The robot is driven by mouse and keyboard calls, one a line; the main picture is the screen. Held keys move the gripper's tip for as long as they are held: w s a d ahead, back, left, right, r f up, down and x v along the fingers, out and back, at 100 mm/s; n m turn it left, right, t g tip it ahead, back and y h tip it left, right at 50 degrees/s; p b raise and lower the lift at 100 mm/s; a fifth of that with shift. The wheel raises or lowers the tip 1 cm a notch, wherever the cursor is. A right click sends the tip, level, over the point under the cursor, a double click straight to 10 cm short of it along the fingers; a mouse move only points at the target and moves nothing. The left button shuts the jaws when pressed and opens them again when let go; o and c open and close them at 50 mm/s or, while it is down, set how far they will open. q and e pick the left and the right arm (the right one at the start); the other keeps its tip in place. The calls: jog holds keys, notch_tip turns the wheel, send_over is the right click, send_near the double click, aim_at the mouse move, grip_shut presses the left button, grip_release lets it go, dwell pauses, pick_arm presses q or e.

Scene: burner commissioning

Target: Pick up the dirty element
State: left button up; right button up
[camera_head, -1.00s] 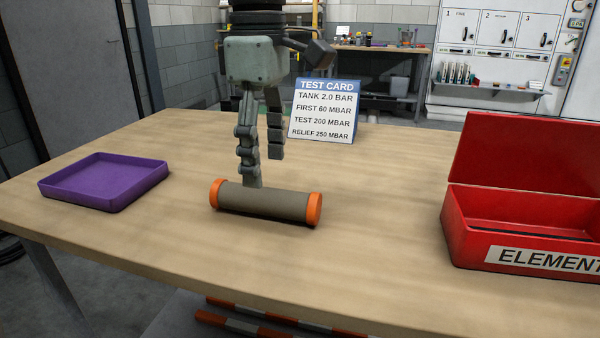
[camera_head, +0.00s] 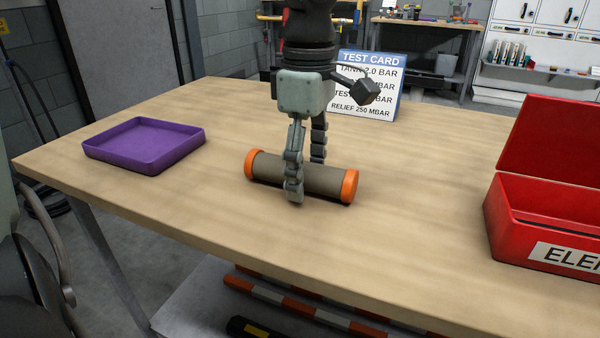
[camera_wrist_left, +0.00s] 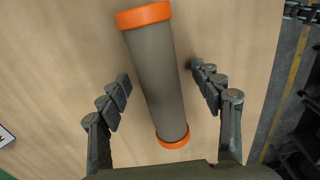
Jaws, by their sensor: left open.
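The dirty element is a grey-brown cylinder (camera_head: 325,180) with orange end caps, lying on its side on the wooden table (camera_head: 230,235). My left gripper (camera_head: 306,180) points down over its middle, one finger on the near side and one behind it. In the left wrist view the element (camera_wrist_left: 158,80) lies between the two open fingers of the left gripper (camera_wrist_left: 163,85), with a gap on both sides. The fingers are not closed on it. My right gripper is not in view.
A purple tray (camera_head: 145,160) stands empty at the table's left. An open red box (camera_head: 520,225) with an "ELEMENT" label stands at the right. A test card (camera_head: 368,85) stands behind my gripper. The table's front is clear.

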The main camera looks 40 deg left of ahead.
pick_arm(q)
jog(key=c, duration=1.1)
jog(key=shift+c, duration=1.1)
